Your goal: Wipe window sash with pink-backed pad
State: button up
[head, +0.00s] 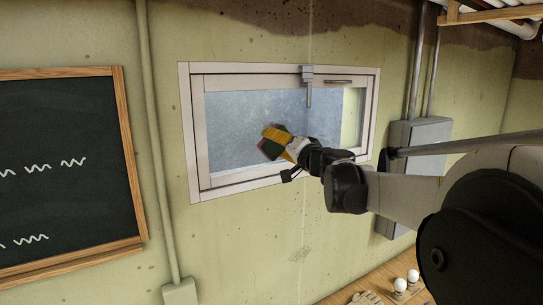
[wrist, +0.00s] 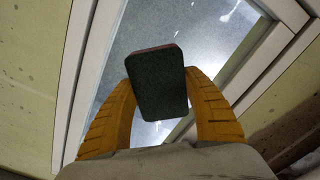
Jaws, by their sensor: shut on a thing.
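The window sash (head: 198,130) is a white frame around a hazy grey pane, set in the wall ahead; its white bars also show in the wrist view (wrist: 88,90). My gripper (head: 275,143) is in front of the lower middle of the pane. Its yellow fingers (wrist: 160,110) are shut on the pad (wrist: 158,82), one on each side. The pad shows a dark green face, with a thin pinkish edge at its top in the wrist view. In the head view the pad (head: 270,150) is partly hidden by the fingers. I cannot tell whether it touches the glass.
A window latch (head: 307,75) hangs from the top of the frame. A chalkboard (head: 65,165) and a pipe (head: 152,130) are to the left. A grey electrical box (head: 425,132) is to the right. Light bulbs (head: 412,276) and a glove (head: 366,298) lie on a wooden surface below.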

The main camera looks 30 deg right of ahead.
aim_at(261, 137)
jog(key=shift+w+f, duration=0.1)
jog(key=shift+w, duration=2.9)
jog(key=shift+w, duration=0.95)
jog(key=shift+w+d, duration=0.15)
jog(key=shift+d, duration=3.3)
jog(key=shift+w+d, duration=0.1)
jog(key=shift+d, duration=3.3)
jog(key=shift+s+a+b, duration=0.15)
jog(key=shift+a+b, duration=0.3)
jog(key=shift+a, duration=3.05)
jog(key=shift+s+a+b, duration=0.1)
jog(key=shift+a+b, duration=0.35)
jog(key=shift+a, duration=3.05)
jog(key=shift+d, duration=0.1)
jog(key=shift+s, duration=0.35)
jog(key=shift+s+d, duration=0.15)
jog(key=shift+s, duration=2.5)
